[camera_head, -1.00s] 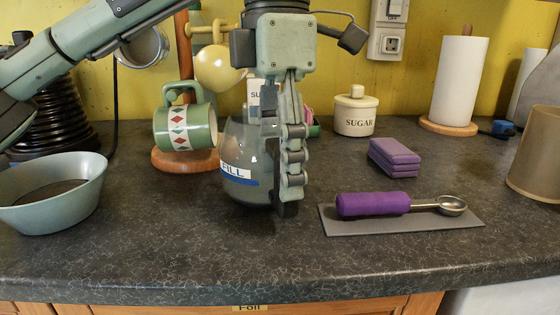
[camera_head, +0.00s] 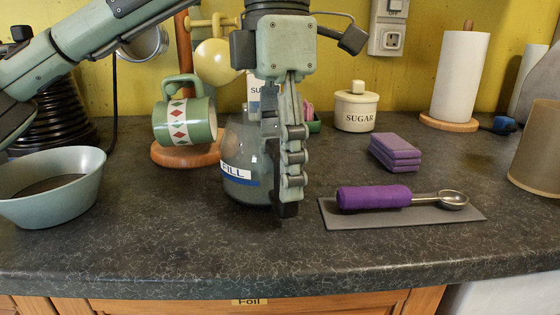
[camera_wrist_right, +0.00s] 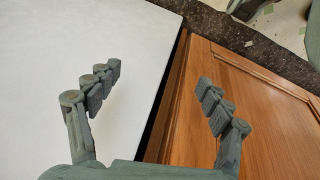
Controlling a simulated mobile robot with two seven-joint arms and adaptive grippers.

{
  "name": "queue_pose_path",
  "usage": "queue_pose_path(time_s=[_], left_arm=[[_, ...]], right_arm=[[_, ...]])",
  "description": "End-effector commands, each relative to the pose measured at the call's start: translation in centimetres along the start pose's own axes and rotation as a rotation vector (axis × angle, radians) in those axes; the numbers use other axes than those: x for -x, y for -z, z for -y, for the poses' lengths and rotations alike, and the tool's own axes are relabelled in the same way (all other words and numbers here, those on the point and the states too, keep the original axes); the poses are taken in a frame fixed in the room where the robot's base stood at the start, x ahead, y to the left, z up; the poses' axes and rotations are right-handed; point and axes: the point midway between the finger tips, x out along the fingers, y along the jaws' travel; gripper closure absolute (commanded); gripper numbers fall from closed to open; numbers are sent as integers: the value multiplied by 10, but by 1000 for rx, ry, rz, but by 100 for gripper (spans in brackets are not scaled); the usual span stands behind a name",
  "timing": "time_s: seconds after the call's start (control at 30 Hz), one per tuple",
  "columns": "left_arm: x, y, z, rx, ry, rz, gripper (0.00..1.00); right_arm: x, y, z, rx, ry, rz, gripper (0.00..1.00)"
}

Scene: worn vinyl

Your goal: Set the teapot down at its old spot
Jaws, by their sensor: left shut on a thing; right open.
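The teapot (camera_head: 237,145) is a dark grey, see-through round pot with a white and blue label, partly readable as "FILL". It looks upright at the middle of the dark counter. My left gripper (camera_head: 284,200) comes down from above and is shut on its right side, hiding that side. I cannot tell whether its base touches the counter or hangs just above it. My right gripper (camera_wrist_right: 159,82) is open and empty in the right wrist view, in front of a white panel and a wooden cabinet door.
A green mug (camera_head: 199,122) hangs on a wooden stand (camera_head: 164,157) left of the teapot. A grey-green bowl (camera_head: 85,185) stands at left. A purple-handled scoop (camera_head: 375,197) lies on a grey mat (camera_head: 420,217) at right. Purple sponges (camera_head: 395,152) and a sugar jar (camera_head: 356,103) stand behind. The front counter strip is clear.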

Motion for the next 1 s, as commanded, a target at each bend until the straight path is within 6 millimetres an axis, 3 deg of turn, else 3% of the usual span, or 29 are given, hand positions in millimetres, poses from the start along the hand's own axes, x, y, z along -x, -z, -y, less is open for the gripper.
queue_pose_path(time_s=[0.43,0.47,0.5,0.67,1.0], left_arm=[[-2,0,0,0,-1,1,100],[-2,0,0,0,-1,1,39],[-2,0,0,0,-1,1,34],[-2,0,0,0,-1,1,16],[-3,0,0,0,1,-1,16]], right_arm=[[-2,0,0,0,0,0,21],[-2,0,0,0,0,0,21],[-2,0,0,0,0,0,21],[-2,0,0,0,0,0,21],[-2,0,0,0,0,0,21]])
